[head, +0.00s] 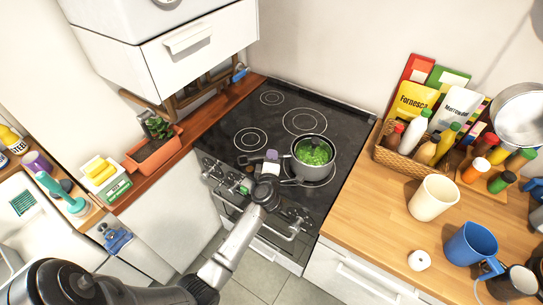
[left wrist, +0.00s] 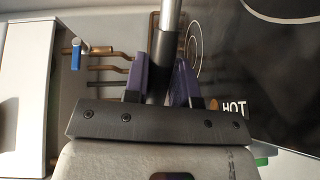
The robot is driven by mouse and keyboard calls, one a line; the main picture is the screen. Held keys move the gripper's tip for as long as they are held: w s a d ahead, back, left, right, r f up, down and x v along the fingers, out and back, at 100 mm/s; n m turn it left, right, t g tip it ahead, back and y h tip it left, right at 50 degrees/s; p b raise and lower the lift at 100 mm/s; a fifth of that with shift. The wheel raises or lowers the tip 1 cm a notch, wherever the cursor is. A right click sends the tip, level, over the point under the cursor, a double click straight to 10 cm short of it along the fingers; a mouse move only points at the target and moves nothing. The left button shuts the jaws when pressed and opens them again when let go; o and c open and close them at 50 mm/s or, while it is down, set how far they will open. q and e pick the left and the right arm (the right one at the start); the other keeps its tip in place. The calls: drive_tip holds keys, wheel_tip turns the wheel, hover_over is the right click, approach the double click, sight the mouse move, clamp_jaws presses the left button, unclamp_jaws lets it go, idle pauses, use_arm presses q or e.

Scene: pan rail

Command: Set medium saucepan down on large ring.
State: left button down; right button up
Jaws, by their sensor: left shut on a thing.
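The medium saucepan (head: 314,163) is a grey pan with green food in it, in the head view. It is over the front right ring (head: 322,183), whose near edge shows below it. I cannot tell whether its base touches the glass. A large ring (head: 304,121) at the back right is bare. My left gripper (head: 269,167) is shut on the pan's handle (head: 247,159), left of the pan. In the left wrist view the purple fingers (left wrist: 163,85) close around the handle (left wrist: 168,30). My right gripper is not in view.
The black hob (head: 345,125) also has bare rings at back left (head: 271,97) and front left (head: 250,140). Knobs (head: 298,216) line its front. A wicker basket (head: 400,157) of bottles and a cream mug (head: 433,198) stand on the right counter. A planter (head: 153,154) stands left.

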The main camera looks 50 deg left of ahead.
use_arm(q)
drive_tip(key=shift+w+f, duration=0.1)
idle(0.4)
drive_tip(key=c, duration=0.9)
unclamp_jaws()
drive_tip(key=shift+f, duration=0.1)
drive_tip(key=shift+c, duration=0.2)
